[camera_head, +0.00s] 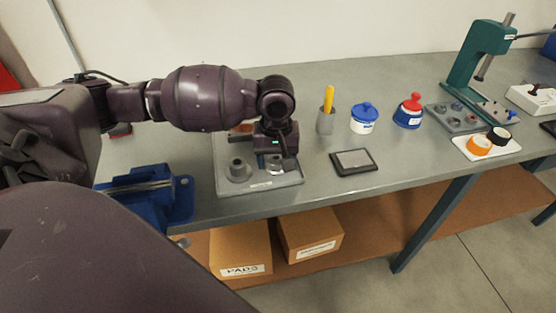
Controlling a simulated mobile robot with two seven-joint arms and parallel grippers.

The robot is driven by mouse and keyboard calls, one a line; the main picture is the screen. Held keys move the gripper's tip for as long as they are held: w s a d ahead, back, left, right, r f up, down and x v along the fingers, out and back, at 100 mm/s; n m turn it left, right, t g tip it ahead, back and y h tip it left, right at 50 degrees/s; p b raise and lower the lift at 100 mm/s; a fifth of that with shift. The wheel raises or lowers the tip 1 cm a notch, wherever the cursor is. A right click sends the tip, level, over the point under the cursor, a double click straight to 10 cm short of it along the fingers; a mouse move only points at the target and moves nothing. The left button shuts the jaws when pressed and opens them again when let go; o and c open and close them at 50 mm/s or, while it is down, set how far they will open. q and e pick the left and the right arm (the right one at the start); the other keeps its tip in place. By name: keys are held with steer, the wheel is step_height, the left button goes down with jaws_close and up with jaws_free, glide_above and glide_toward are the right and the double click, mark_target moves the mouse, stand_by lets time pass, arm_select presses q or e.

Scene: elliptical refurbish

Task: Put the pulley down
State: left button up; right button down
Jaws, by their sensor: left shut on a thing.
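My left gripper (280,164) reaches down from the wrist over the right part of a grey tray (258,187) on the bench. It is shut on a small light, metallic part, which I take to be the pulley (273,167). The gripper and wrist hide much of it. It is low over the tray, but I cannot tell whether it touches the tray. A grey round stepped part (238,171) stands on the tray to the left of the gripper. My right gripper is not in view.
A blue vise (145,193) stands left of the tray. To the right are a dark-framed pad (354,161), a cup with a yellow tool (326,120), blue-lidded (365,118) and red-topped (409,112) containers, and a green press (481,65). The bench front right of the pad is clear.

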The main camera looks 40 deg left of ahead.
mark_target(276, 158)
arm_select(q)
steer(key=shift+f, duration=0.15)
steer(key=o, duration=0.7)
steer(key=shift+f, duration=0.1)
step_height(276, 158, up, 12)
steer(key=p, duration=0.3)
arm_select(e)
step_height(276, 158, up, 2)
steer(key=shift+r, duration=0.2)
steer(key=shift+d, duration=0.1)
